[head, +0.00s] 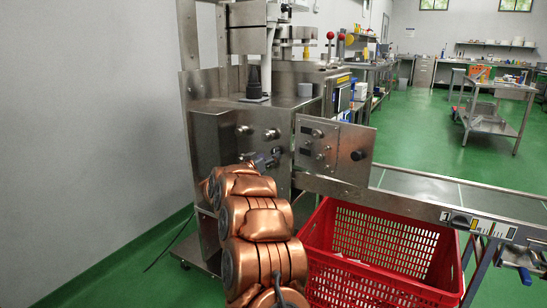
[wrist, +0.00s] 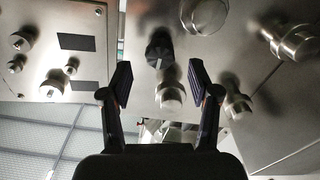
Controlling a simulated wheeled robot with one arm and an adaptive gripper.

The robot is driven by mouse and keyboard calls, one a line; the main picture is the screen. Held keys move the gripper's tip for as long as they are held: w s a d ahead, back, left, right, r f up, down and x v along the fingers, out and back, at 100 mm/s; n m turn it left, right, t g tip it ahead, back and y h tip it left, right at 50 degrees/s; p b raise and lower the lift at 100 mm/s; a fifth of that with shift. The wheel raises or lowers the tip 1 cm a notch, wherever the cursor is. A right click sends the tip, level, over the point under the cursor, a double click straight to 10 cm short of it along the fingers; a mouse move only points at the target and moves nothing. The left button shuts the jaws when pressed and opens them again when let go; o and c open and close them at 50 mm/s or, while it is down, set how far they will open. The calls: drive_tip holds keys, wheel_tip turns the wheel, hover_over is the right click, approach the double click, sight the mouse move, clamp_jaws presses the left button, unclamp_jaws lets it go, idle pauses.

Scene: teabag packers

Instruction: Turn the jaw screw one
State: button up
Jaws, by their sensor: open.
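My gripper (wrist: 160,82) is open, its two dark fingers apart in front of the steel machine face. A black knob (wrist: 160,48) with a pale mark shows just beyond the fingertips. A round steel knob (wrist: 170,92) lies between the fingers in the picture; I cannot tell if either finger touches it. More steel knobs stand to the right (wrist: 238,103) and at the top (wrist: 203,14). No label shows which is jaw screw one. In the head view, my gripper (head: 268,160) is at the machine's front, partly hidden by my copper arm, below two steel knobs (head: 271,134).
A control panel (head: 335,150) with knobs juts out right of my gripper. A red crate (head: 385,275) stands below, beside a conveyor (head: 430,190).

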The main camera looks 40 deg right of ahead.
sight(274, 152)
drive_tip(key=shift+b+x, duration=0.45)
drive_tip(key=shift+x, duration=1.7)
drive_tip(key=c, duration=1.2)
drive_tip(key=shift+o, duration=0.2)
drive_tip(key=shift+r+m+p, duration=0.1)
drive_tip(key=shift+m+p, duration=0.2)
drive_tip(key=shift+m, duration=0.1)
